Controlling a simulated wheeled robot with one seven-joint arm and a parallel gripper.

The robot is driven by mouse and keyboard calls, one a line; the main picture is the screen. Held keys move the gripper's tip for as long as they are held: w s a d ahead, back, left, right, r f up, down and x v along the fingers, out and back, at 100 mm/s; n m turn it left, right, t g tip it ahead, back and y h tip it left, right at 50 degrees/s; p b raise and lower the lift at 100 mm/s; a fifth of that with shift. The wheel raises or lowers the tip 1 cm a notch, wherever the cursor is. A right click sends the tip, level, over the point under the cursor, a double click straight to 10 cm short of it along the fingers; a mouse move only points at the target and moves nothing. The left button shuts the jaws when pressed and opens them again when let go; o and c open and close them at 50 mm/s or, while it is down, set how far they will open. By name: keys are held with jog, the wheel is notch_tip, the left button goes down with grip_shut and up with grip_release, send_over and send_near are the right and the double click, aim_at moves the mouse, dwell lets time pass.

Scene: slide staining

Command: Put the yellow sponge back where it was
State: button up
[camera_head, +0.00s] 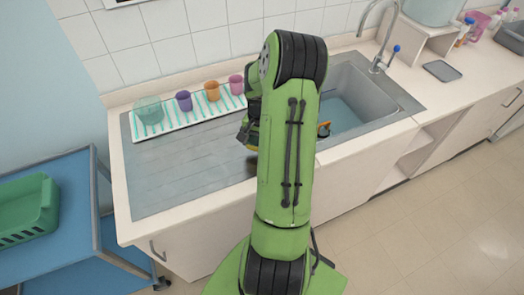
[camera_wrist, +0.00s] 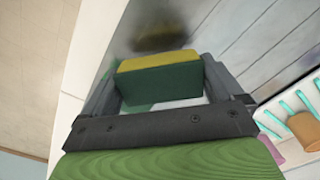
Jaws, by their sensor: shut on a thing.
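My gripper (camera_wrist: 160,78) is shut on the yellow sponge (camera_wrist: 158,63), which has a yellow layer and a dark green layer. One finger is on each side of it in the wrist view. A dark, yellowish blurred reflection shows on the metal surface beyond the sponge. In the head view, my gripper (camera_head: 246,137) is over the ribbed metal draining board (camera_head: 185,180), left of the sink basin (camera_head: 355,95). There the sponge is mostly hidden by my arm. I cannot tell whether the sponge touches the board.
A striped mat (camera_head: 170,127) at the back of the board holds a teal bowl (camera_head: 149,110) and purple (camera_head: 184,101), orange (camera_head: 212,91) and pink (camera_head: 236,85) cups. An orange-and-black item (camera_head: 323,130) lies by the basin's near edge. The front-left of the board is clear.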

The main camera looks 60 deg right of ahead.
jog(key=shift+f, duration=2)
jog(key=o, duration=0.7)
jog(key=shift+b, duration=0.3)
jog(key=shift+o, duration=0.2)
